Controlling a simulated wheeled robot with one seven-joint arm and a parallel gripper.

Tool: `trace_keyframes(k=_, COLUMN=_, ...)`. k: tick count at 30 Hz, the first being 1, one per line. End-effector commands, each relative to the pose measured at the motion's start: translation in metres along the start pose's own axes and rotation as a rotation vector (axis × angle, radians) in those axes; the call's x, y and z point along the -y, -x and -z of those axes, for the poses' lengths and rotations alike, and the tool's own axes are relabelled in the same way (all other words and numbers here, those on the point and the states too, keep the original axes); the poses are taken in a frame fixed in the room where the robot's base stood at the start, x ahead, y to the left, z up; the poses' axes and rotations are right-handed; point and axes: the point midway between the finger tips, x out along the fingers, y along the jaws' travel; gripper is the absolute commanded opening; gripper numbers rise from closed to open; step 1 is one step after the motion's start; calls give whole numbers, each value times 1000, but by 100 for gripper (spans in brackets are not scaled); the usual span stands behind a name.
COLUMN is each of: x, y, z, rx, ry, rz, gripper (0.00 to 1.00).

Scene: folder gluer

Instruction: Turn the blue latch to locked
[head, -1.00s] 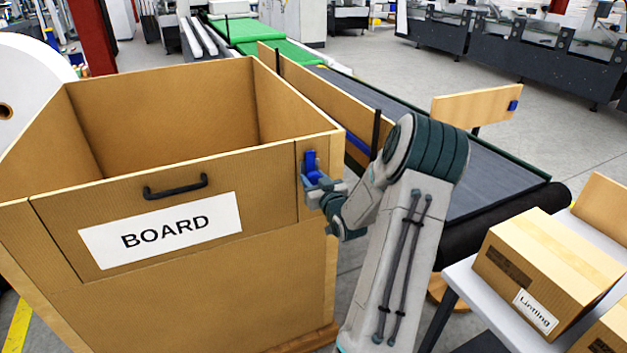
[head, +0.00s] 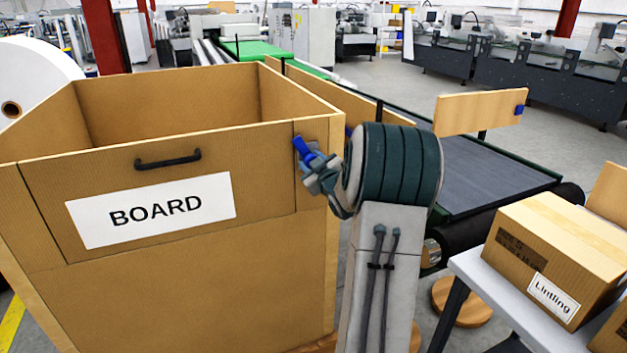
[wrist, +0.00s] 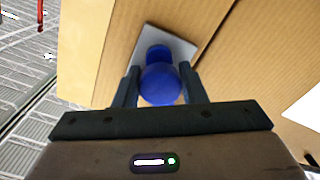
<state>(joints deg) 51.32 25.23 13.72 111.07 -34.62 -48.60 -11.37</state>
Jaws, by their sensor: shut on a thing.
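The blue latch (head: 304,148) is on the front face of the large cardboard-brown bin, near its right corner. In the head view it is tilted, with its upper end toward the left. My gripper (head: 316,164) is at the latch, and its fingers partly cover it. In the wrist view the latch (wrist: 160,80) sits between the two fingers of my gripper (wrist: 159,90), in front of a grey backing plate (wrist: 181,45). The fingers are shut on the latch.
The bin's front panel (head: 60,200) carries a black handle (head: 168,160) and a BOARD label (head: 155,210). A conveyor (head: 490,180) runs behind my arm. A carton (head: 560,255) stands on a pale table (head: 480,275) at the right.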

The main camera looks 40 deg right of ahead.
Motion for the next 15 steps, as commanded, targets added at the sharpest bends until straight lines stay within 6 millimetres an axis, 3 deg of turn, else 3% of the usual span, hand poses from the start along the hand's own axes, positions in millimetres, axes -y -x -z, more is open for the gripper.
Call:
trace_keyframes(k=1, x=3, y=0, z=-8, rx=1, ry=40, rz=-5, gripper=0)
trace_keyframes(k=15, x=4, y=0, z=-6, rx=-1, ry=455, rz=-1, gripper=0)
